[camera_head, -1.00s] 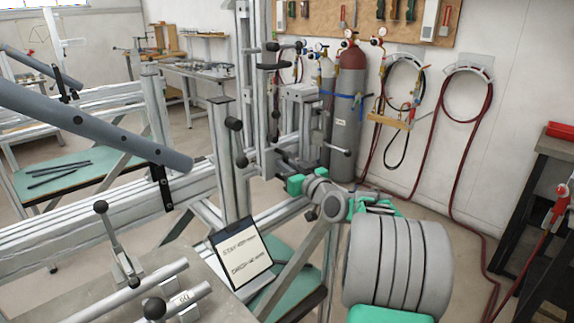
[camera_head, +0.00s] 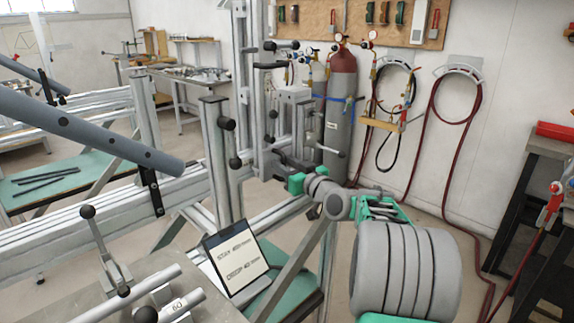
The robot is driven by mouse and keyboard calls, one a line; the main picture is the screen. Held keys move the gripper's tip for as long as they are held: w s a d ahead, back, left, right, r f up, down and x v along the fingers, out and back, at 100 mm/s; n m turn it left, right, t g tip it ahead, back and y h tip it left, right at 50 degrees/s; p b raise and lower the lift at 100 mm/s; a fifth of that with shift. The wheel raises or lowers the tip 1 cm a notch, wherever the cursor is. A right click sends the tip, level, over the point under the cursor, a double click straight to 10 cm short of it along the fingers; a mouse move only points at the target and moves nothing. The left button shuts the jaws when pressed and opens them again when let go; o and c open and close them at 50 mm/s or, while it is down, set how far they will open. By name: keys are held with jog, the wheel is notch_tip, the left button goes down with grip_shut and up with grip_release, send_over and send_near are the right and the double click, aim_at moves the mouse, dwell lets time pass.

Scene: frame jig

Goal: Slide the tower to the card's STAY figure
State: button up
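The tower (camera_head: 240,90) is an upright aluminium post assembly with black handles, standing at the rail (camera_head: 185,198) in the middle of the view. The card (camera_head: 240,262) leans below the rail; it has two dark handwritten lines, the upper apparently STAY, but its figures are too small to read. My gripper (camera_head: 293,178), with green parts, is at the tower's lower right side, by a dark bracket. Its fingertips are partly hidden there, so I cannot tell whether they are closed on anything.
A grey tube (camera_head: 85,125) slants across the left. A toggle clamp (camera_head: 103,250) and metal tubes sit on the plate at front left. Gas cylinders (camera_head: 340,115) and red hoses stand behind the tower. A dark bench (camera_head: 530,205) is at right. Floor shows between.

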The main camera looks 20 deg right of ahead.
jog(key=s, duration=0.5)
jog(key=s+d, duration=0.1)
jog(key=s, duration=0.1)
jog(key=shift+s, duration=0.4)
